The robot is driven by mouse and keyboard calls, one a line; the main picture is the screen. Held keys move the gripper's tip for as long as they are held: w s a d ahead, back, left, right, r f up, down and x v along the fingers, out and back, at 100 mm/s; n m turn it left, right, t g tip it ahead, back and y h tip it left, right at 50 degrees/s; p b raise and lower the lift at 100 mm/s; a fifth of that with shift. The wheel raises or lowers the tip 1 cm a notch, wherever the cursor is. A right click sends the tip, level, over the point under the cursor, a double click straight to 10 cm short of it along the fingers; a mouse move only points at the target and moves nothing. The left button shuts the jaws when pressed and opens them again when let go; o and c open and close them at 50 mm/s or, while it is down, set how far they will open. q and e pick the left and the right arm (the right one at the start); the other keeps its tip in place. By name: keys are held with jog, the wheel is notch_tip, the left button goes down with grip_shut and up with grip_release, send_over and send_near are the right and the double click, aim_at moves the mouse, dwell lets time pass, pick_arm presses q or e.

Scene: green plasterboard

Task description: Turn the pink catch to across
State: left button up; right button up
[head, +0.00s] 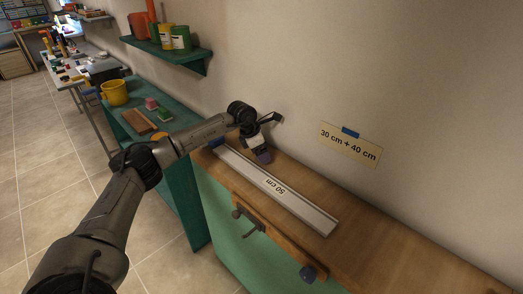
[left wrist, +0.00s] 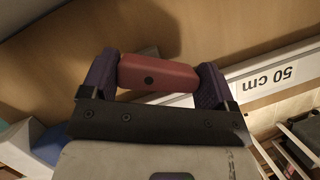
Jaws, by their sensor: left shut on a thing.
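The pink catch (left wrist: 157,72) is a dull pink bar with a dark round spot in its middle. It lies between the two purple fingers of my left gripper (head: 263,156), which touch its two ends. In the left wrist view the bar runs roughly left to right, slightly tilted. In the head view my left gripper is low over the far part of the wooden worktop, near the wall, and the catch is hidden there. My right gripper is not in view.
A long pale rail marked 50 cm (head: 290,196) lies along the wooden worktop (head: 365,245), beside my left gripper. A clamp (head: 247,222) and a dark knob (head: 308,273) are at the worktop's front edge. A wall sign (head: 350,146) reads 30 cm + 40 cm. The worktop's near right is clear.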

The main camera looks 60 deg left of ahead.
pick_arm(q)
jog(key=shift+r, duration=0.1)
jog(key=m+h+p, duration=0.1)
jog(key=m+p, duration=0.1)
jog(key=shift+r+p, duration=0.15)
jog(key=shift+p, duration=0.15)
jog(key=shift+s+a+m+g+h+p, duration=0.1)
jog(key=shift+m+g+h+p, duration=0.35)
jog(key=shift+m, duration=0.65)
jog(key=shift+m+p, duration=0.45)
jog(key=shift+m, duration=0.55)
jog(key=m+g+h, duration=0.1)
jog(key=m, duration=0.2)
jog(key=shift+s+a, duration=0.1)
jog(key=shift+a, duration=0.05)
jog(key=shift+s+a+m+g, duration=0.1)
jog(key=shift+m+g, duration=0.45)
jog(key=shift+m, duration=0.75)
jog(key=o, duration=0.8)
jog(key=shift+f, duration=0.2)
